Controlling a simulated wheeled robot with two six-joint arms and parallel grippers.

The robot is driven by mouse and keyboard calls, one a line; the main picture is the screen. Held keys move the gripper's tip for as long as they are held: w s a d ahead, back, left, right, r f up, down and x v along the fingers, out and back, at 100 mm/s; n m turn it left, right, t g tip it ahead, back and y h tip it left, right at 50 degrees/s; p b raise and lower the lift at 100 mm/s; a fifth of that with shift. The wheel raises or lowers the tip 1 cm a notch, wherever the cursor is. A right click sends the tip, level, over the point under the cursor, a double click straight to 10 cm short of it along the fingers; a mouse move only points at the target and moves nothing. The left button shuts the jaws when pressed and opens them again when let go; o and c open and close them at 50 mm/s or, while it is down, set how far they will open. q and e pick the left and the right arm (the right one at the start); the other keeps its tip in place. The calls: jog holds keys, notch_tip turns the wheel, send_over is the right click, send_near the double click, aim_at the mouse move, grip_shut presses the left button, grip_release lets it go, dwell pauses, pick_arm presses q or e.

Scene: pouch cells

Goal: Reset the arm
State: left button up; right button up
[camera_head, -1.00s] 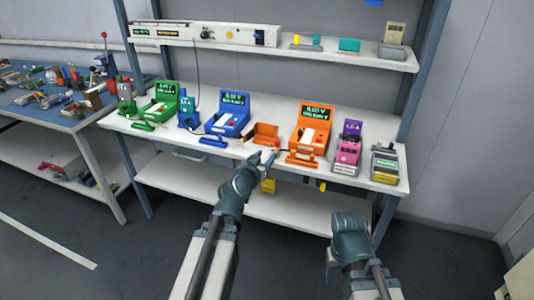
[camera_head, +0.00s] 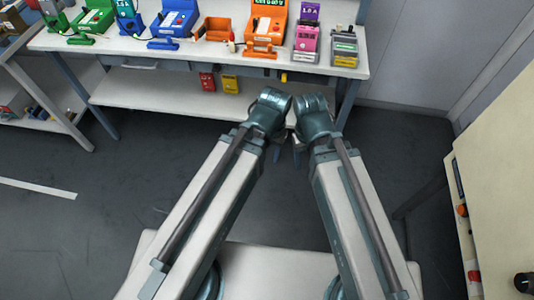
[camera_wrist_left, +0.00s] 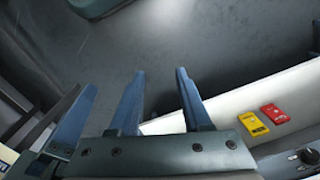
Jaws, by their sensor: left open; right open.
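In the head view both my arms reach forward, with their wrists close together over the floor in front of the workbench. My left gripper (camera_head: 277,152) hangs down below its wrist, largely hidden, with a dark blue fingertip showing. My right gripper (camera_head: 296,154) is right beside it, also pointing down and partly hidden. I cannot tell whether the two wrists touch. In the left wrist view the left gripper's blue fingers (camera_wrist_left: 160,74) stand apart with nothing between them. Another blue finger shows at the left of that view.
The white workbench (camera_head: 190,53) holds a blue device (camera_head: 172,20), an orange tray (camera_head: 215,28), an orange device (camera_head: 267,25) and a pink device (camera_head: 305,38). A beige cabinet (camera_head: 500,170) stands right. Floor between is clear.

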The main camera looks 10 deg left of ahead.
pick_arm(q)
jog(key=shift+s+a+g+y, duration=0.15)
jog(key=shift+s+g+y, duration=0.15)
jog(key=shift+s, duration=0.25)
jog(key=shift+r, duration=0.1)
notch_tip(320, 180, up, 15)
jog(key=p, duration=1.4)
jog(key=shift+f+p, duration=0.2)
jog(key=shift+p, duration=0.15)
